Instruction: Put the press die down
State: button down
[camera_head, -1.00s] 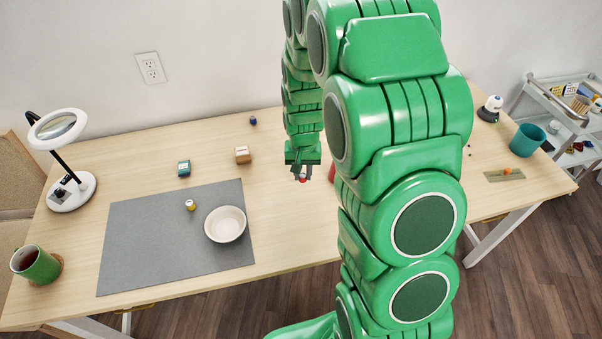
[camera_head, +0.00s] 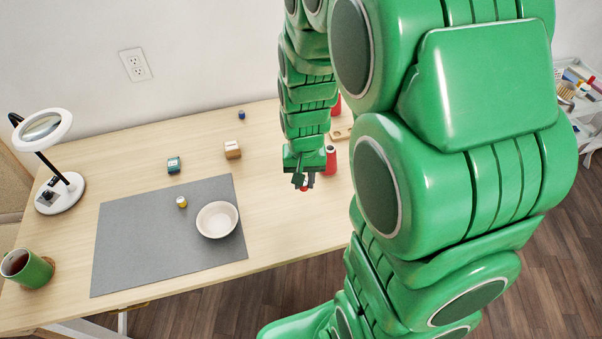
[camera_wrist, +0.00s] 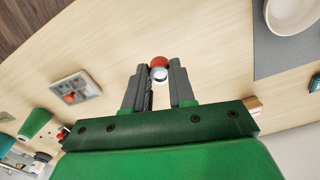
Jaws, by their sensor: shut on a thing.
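My gripper (camera_head: 304,183) is right of the grey mat and above the bare wood of the table, its fingers pointing down. In the wrist view my gripper (camera_wrist: 160,80) is shut on a small die with a red end and a white or silvery body, the press die (camera_wrist: 159,68), between its fingertips. In the head view only a small red bit of the press die (camera_head: 304,189) shows; the fingers hide the rest. I cannot tell how high it is above the table.
A grey mat (camera_head: 140,240) bears a white bowl (camera_head: 217,219) and a small yellow-topped item (camera_head: 182,202). A red spool (camera_head: 331,160) stands close behind my gripper. Bare wood (camera_head: 285,225) lies in front.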

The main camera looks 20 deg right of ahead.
jog(key=shift+s+r, duration=0.15)
jog(key=shift+s, duration=0.2)
jog(key=shift+a, duration=0.1)
jog(key=s+a+r+n, duration=0.1)
jog(key=s+a+n, duration=0.35)
jog(key=a, duration=0.45)
jog(key=s+a+n, duration=0.3)
jog(key=a+n, duration=0.2)
jog(key=a, duration=0.5)
send_over(214, 221)
jog(key=shift+m, duration=0.25)
jog(key=f, duration=0.9)
jog(key=shift+s+d, duration=0.1)
jog(key=shift+s, duration=0.25)
jog(key=shift+w+f, duration=0.35)
jog(key=shift+f, duration=1.6)
jog(key=shift+f, duration=0.1)
